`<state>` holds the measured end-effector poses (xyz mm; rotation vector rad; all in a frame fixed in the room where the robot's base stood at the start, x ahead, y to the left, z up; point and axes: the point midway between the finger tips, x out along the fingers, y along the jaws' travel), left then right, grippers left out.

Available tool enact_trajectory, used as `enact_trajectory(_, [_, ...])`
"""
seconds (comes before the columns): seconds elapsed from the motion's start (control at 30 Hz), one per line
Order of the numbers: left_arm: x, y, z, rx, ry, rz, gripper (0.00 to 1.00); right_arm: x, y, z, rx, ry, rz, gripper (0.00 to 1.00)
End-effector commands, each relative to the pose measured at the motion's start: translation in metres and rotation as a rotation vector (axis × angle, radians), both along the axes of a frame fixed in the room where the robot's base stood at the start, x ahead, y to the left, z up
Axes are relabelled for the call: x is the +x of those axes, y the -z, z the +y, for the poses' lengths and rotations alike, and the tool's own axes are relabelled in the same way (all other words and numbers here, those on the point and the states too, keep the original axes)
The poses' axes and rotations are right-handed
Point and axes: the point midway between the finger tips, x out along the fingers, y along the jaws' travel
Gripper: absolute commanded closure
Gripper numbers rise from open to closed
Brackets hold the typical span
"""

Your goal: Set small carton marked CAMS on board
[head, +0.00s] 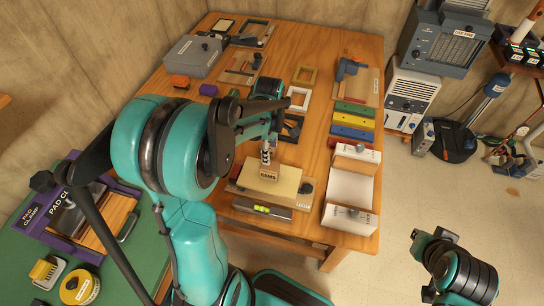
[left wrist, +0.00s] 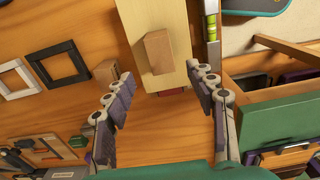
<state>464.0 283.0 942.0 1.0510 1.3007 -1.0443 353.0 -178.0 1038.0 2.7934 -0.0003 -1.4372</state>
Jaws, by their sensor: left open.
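The small tan carton marked CAMS (head: 268,174) rests on the pale yellow board (head: 284,188) near the front of the wooden table. In the left wrist view the carton (left wrist: 156,52) lies on the pale board (left wrist: 150,12), just beyond my fingertips. My left gripper (head: 267,147) is open, its two fingers (left wrist: 163,84) spread apart with nothing between them, apart from the carton. Part of my right arm shows at the lower right of the head view, over the floor; its fingers cannot be made out clearly.
A level with a green vial (head: 262,208) lies along the board's front edge. A white open box (head: 350,188) stands to its right, with coloured bars (head: 352,121) behind. Empty frames (head: 298,98) lie further back.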

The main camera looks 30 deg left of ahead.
Motion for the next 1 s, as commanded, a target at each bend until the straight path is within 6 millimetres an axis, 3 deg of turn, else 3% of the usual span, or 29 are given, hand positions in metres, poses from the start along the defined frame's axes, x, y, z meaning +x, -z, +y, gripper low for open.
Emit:
enact_trajectory(0.17, [-0.015, -0.030, -0.020, 0.028, 0.250, -0.081, 0.44, 0.000, 0.000, 0.000, 0.000, 0.000, 0.000, 1.00])
enact_trajectory(0.4, [-0.058, -0.078, -0.064, 0.186, 0.923, -0.280, 0.44, 0.000, 0.000, 0.000, 0.000, 0.000, 0.000, 1.00])
enact_trajectory(0.6, [-0.093, -0.094, -0.091, 0.387, 1.419, -0.395, 0.44, 0.000, 0.000, 0.000, 0.000, 0.000, 0.000, 1.00])
enact_trajectory(0.8, [-0.108, -0.096, -0.103, 0.531, 1.678, -0.436, 0.44, 0.000, 0.000, 0.000, 0.000, 0.000, 0.000, 1.00])
enact_trajectory(1.0, [-0.110, -0.096, -0.105, 0.560, 1.726, -0.441, 0.44, 0.000, 0.000, 0.000, 0.000, 0.000, 0.000, 1.00])
